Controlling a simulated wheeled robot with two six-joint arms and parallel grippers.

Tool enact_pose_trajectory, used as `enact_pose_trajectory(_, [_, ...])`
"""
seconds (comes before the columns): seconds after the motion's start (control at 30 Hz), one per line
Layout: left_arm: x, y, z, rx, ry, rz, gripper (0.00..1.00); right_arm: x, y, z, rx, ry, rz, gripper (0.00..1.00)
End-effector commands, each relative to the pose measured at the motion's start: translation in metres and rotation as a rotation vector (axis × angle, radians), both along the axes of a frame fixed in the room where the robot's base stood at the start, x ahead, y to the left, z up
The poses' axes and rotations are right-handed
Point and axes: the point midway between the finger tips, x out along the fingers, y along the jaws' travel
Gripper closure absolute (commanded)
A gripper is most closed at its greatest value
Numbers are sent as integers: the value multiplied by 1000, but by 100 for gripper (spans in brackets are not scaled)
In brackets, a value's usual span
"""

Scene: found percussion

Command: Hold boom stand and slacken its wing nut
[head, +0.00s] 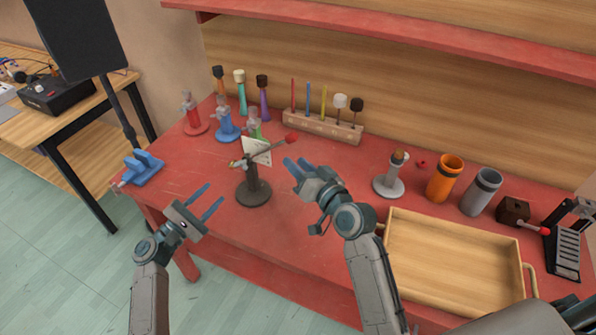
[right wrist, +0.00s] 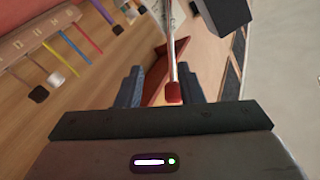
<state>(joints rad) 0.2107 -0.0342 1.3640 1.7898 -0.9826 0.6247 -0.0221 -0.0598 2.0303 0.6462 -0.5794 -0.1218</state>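The boom stand has a dark round base (head: 254,192), an upright post and a slanting boom rod with a red end (head: 291,138). A small brass-coloured piece, apparently the wing nut (head: 235,163), shows at the left of the post top. My left gripper (head: 214,193) is open and empty, left of the stand and apart from it. My right gripper (head: 297,163) is open, right of the post and near the boom's red end. In the right wrist view the red end (right wrist: 174,92) appears between the spread fingers; I cannot tell whether they touch it.
Small coloured stands (head: 227,127) and a wooden rack (head: 322,127) with sticks are behind. A blue clamp (head: 143,168) is at the left edge. A wooden tray (head: 450,258), orange cup (head: 445,178) and grey cup (head: 480,190) are right.

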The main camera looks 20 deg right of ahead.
Motion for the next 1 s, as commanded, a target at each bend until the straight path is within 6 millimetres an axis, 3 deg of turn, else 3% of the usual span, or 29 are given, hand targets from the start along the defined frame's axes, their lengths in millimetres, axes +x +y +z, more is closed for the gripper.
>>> enact_pose_trajectory(0.17, [0,0,0,0,0,0,64,-22,10,6,47,-3,-35,66])
enact_pose_trajectory(0.33, [0,0,0,0,0,0,64,-19,13,9,57,-6,-45,66])
enact_pose_trajectory(0.8, [0,0,0,0,0,0,64,57,36,9,55,-6,-43,66])
enact_pose_trajectory(1.0, [0,0,0,0,0,0,64,74,41,8,55,-6,-44,66])
